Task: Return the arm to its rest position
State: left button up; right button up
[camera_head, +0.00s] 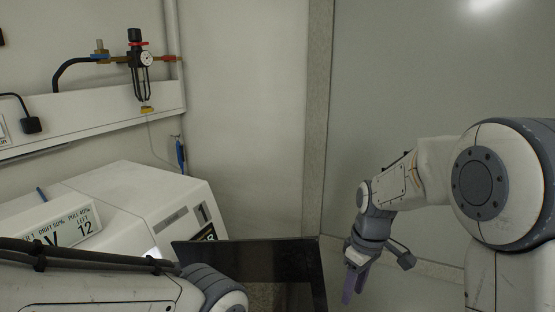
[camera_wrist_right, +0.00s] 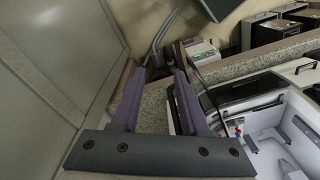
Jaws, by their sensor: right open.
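My right arm comes in from the right in the head view, bent at the elbow and reaching left and down. Its gripper (camera_head: 354,284) has purple fingers pointing downward, beside the right end of a black panel. In the right wrist view the two fingers (camera_wrist_right: 160,80) stand apart with nothing held between them. Part of my left arm lies across the lower left of the head view; its gripper is out of sight.
A white machine (camera_head: 140,198) with a small display stands at the left. The black panel (camera_head: 290,262) is at lower centre. A pressure regulator (camera_head: 140,65) is on the wall rail. A speckled counter (camera_wrist_right: 232,70) and an open white box (camera_wrist_right: 290,125) show in the wrist view.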

jog(key=s+d+f+m+t, duration=0.2)
jog(key=s+f+m+t, duration=0.15)
jog(key=s+m, duration=0.55)
jog(key=s+a+f+n+g+b, duration=0.3)
jog(key=s+a+n+b, duration=0.5)
jog(key=s+a, duration=0.6)
jog(key=shift+s+a+f+n+b, duration=0.15)
jog(key=shift+s+f+n+b, duration=0.15)
jog(key=shift+f+b, duration=0.2)
